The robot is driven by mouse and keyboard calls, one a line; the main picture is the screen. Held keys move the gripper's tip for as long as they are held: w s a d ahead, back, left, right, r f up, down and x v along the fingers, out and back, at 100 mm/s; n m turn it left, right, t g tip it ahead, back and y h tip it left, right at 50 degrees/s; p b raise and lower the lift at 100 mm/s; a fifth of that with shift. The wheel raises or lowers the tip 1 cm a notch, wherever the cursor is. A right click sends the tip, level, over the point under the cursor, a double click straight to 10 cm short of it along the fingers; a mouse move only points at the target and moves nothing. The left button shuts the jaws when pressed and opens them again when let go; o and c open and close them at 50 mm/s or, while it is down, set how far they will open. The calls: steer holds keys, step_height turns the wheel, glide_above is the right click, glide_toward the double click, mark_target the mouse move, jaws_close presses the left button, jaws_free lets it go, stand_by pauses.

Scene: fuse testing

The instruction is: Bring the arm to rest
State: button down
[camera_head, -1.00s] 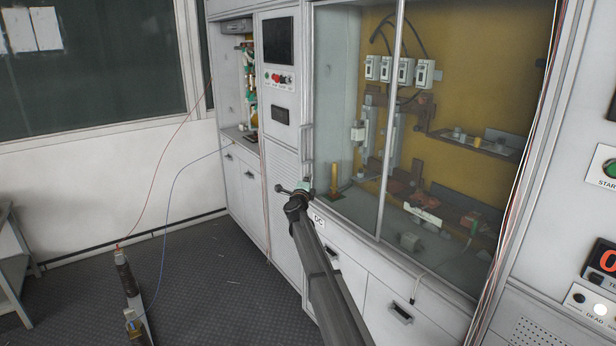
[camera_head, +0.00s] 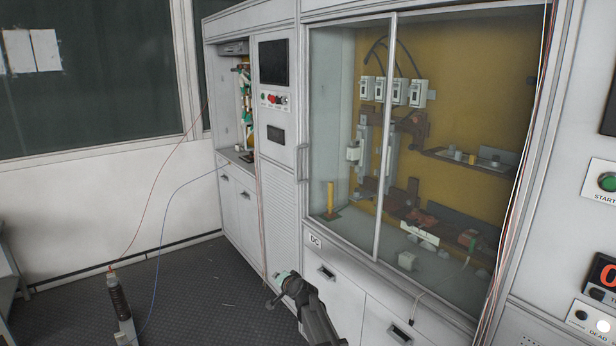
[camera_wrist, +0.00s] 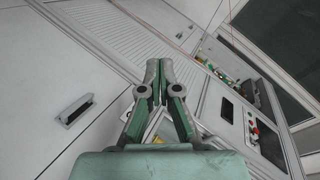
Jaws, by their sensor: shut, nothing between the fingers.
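My gripper (camera_head: 272,302) is low in the middle of the head view, in front of the lower cabinet doors and apart from them. Its fingers are small and dark there. In the wrist view my gripper (camera_wrist: 158,72) shows its two green and grey fingers together with nothing held between them. Beyond the fingers are pale cabinet panels, seen tilted. My dark arm rises from the bottom edge of the head view.
The glass-fronted test cabinet (camera_head: 344,120) stands close on the right, with a door handle (camera_head: 302,160). A control panel (camera_head: 606,183) is at the far right. A dark upright post (camera_head: 119,300) with red and blue wires stands at left. Open floor (camera_head: 205,285) lies between.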

steer(key=s+d+f+n+g+h, duration=0.1)
steer(key=s+d+f+n+g, duration=0.2)
steer(key=s+f, duration=0.65)
steer(key=s+d+f+g+h, duration=0.1)
steer(key=s+d+f+g, duration=0.3)
steer(key=s+f, duration=0.55)
steer(key=s+d+f+n+g+h, duration=0.1)
steer(key=s+d+f+n+g, duration=0.1)
steer(key=s+d+f, duration=0.65)
steer(key=s+d+f+g+h, duration=0.1)
steer(key=s+d+f+g, duration=0.1)
steer(key=s, duration=1.3)
steer(key=s+d+f+g+h, duration=0.1)
steer(key=s+d+f+g, duration=0.2)
steer(key=s, duration=1.2)
steer(key=s+d+f+g+h, duration=0.1)
steer(key=s+d+g, duration=0.3)
steer(key=s, duration=1.2)
steer(key=d+f, duration=0.1)
steer(key=d, duration=0.2)
steer(key=shift+d+f+n+g, duration=0.15)
steer(key=shift+d+n+g, duration=0.15)
steer(key=shift+n, duration=0.1)
